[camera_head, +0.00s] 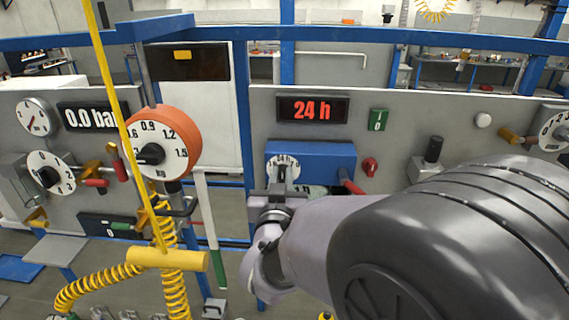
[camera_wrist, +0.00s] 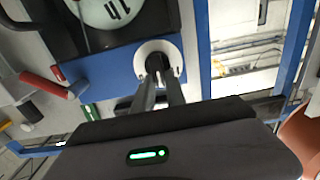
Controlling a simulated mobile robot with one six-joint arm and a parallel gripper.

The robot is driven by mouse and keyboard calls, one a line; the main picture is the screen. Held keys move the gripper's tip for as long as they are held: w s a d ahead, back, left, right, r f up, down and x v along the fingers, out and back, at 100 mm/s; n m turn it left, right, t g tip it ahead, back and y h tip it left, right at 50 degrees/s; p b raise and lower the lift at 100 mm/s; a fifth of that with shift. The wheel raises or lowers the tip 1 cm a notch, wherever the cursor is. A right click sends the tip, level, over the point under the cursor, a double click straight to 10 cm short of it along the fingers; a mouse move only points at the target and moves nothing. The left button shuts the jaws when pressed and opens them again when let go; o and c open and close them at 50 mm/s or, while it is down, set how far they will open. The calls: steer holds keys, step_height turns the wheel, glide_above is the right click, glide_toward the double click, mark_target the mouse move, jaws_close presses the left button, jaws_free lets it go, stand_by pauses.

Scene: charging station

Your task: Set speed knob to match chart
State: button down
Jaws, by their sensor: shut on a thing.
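The speed knob (camera_wrist: 157,64) is a small black knob on a white round dial (camera_head: 272,160), at the left end of the blue box (camera_head: 325,158). My gripper (camera_wrist: 159,78) is shut on this knob, its two fingers on either side of it. In the head view my gripper (camera_head: 277,188) covers the knob's lower part, so its exact pointer direction is unclear. A round white chart (camera_wrist: 108,12) sits in the same box, with "1 h" seemingly printed on it upside down in the wrist view. A red "24 h" display (camera_head: 312,109) is above the box.
A red-handled lever (camera_head: 352,186) and a red knob (camera_head: 370,166) are right of the chart. A green switch (camera_head: 378,120) is above. An orange kg dial (camera_head: 165,142) and coiled yellow hose (camera_head: 172,285) stand at left, near my arm.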

steer(key=shift+n, duration=0.3)
steer(key=shift+a+f+n+b, duration=0.2)
steer(key=shift+n+b, duration=0.35)
steer(key=shift+n, duration=0.55)
steer(key=n, duration=0.6)
steer(key=a+n, duration=0.1)
steer(key=n, duration=0.2)
steer(key=shift+f, duration=0.25)
steer(key=c, duration=1.4)
jaws_free()
steer(key=shift+o, duration=0.2)
